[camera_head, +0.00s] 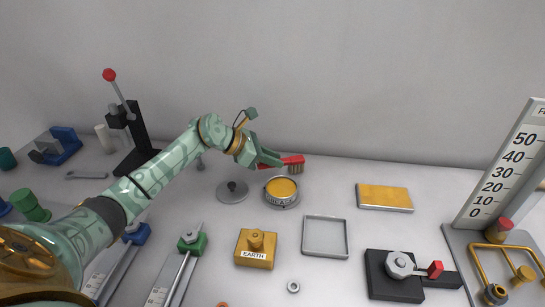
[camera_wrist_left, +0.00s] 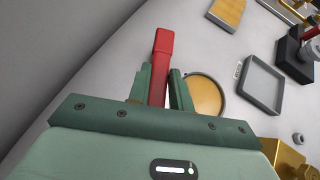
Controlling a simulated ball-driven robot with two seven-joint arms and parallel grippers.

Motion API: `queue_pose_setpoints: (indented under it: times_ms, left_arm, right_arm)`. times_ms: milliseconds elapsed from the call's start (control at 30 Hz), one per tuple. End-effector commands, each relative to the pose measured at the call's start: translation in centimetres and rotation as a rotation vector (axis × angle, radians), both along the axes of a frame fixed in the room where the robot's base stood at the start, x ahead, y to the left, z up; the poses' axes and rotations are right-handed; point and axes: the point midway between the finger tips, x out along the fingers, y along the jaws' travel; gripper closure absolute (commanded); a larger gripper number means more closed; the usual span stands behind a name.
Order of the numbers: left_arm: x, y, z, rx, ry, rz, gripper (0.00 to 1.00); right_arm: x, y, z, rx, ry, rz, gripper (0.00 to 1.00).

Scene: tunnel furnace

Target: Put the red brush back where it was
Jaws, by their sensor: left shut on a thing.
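The red brush (camera_head: 293,161) is held by my left gripper (camera_head: 270,158) near the back of the table, just behind a round tin with yellow contents (camera_head: 282,190). Its bristles point down at its right end; I cannot tell whether they touch the table. In the left wrist view the red handle (camera_wrist_left: 161,68) stands out between the two green fingers of my left gripper (camera_wrist_left: 160,88), which are shut on it. The right gripper does not show in either view.
A grey lid (camera_head: 232,191) lies left of the tin. A yellow plate (camera_head: 384,197), an empty grey tray (camera_head: 325,237), a brass EARTH block (camera_head: 256,249) and a black lever device (camera_head: 394,277) stand around. Bare table lies between the brush and the yellow plate.

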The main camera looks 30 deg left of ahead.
Motion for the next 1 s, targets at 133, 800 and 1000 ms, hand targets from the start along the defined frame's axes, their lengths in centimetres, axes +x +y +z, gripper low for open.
queue_pose_setpoints:
  times_ms: [133, 800, 1000]
  left_arm:
    - [0.0, 0.0, 0.0, -0.001, -0.001, 0.0, 1.0]
    - [0.0, 0.0, -1.1, -0.001, -0.001, 0.0, 0.54]
    - [0.0, 0.0, -1.1, 0.0, 0.0, 0.0, 0.54]
  right_arm:
    - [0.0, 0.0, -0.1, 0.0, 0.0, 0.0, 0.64]
    - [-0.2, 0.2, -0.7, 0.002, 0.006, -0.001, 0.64]
    - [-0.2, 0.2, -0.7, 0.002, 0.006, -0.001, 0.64]
